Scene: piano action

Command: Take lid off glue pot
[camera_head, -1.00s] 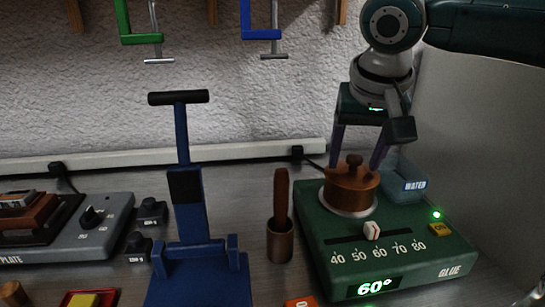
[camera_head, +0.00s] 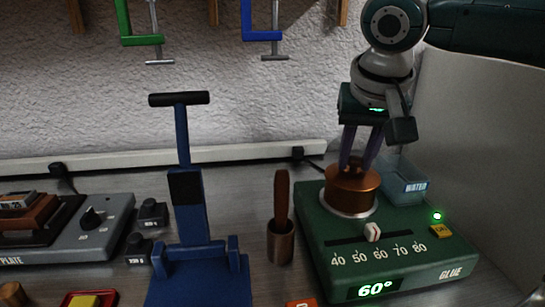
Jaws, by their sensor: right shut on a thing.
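The copper glue pot (camera_head: 351,194) sits in the round seat of the green glue heater (camera_head: 410,258), whose display reads 60°. Its lid (camera_head: 352,175) is on top of the pot. My right gripper (camera_head: 356,165) reaches down from above and is shut on the lid's knob, which its fingers largely hide. My left gripper is not in view.
A small water container (camera_head: 403,182) stands just right of the pot. A brush holder (camera_head: 280,241) with a brown handle stands left of the heater. A blue stand (camera_head: 190,210) rises further left. Clamps hang on the back wall.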

